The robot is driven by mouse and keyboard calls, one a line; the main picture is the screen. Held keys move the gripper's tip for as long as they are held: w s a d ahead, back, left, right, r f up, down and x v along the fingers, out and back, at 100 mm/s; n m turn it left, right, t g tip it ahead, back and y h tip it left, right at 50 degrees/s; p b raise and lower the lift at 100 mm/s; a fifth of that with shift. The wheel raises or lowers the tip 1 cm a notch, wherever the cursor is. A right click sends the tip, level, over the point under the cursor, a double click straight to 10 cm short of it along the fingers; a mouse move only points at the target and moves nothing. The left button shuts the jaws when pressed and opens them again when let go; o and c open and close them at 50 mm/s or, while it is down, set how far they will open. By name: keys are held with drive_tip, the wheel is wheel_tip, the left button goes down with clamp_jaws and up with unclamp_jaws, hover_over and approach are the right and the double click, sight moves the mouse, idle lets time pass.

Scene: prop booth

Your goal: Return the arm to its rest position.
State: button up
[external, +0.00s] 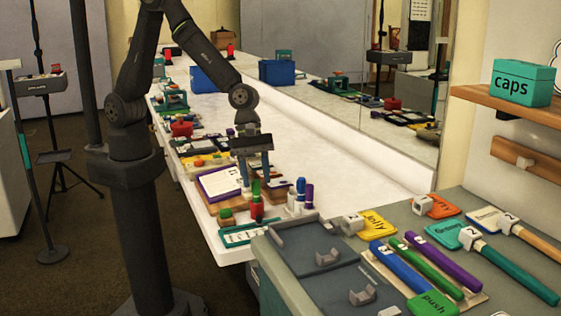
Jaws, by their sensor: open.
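My gripper (257,172) points down over the near end of the long white counter (330,165). I cannot tell the exact gap between the fingertips and these pieces. My arm is bent, reaching from its column at the left out over the counter.
A grey bench (400,220) at the front right holds colored markers, tags and a dark tray (315,255). A teal caps box (523,83) sits on a wooden shelf. A mirror (385,100) lines the counter's back. The counter's middle is clear.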

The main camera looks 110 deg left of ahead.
drive_tip(key=shift+x, duration=1.3)
drive_tip(key=v, duration=1.8)
drive_tip(key=x, duration=1.7)
drive_tip(key=shift+d+f, duration=0.1)
drive_tip(key=shift+f, duration=0.15)
drive_tip(key=shift+w+d+r, duration=0.1)
drive_tip(key=shift+w, duration=0.15)
wheel_tip(320, 180, up, 7)
drive_tip(key=w+a+f, duration=0.4)
drive_tip(key=w+a, duration=0.3)
drive_tip(key=shift+w+f, duration=0.25)
drive_tip(key=shift+f, duration=0.1)
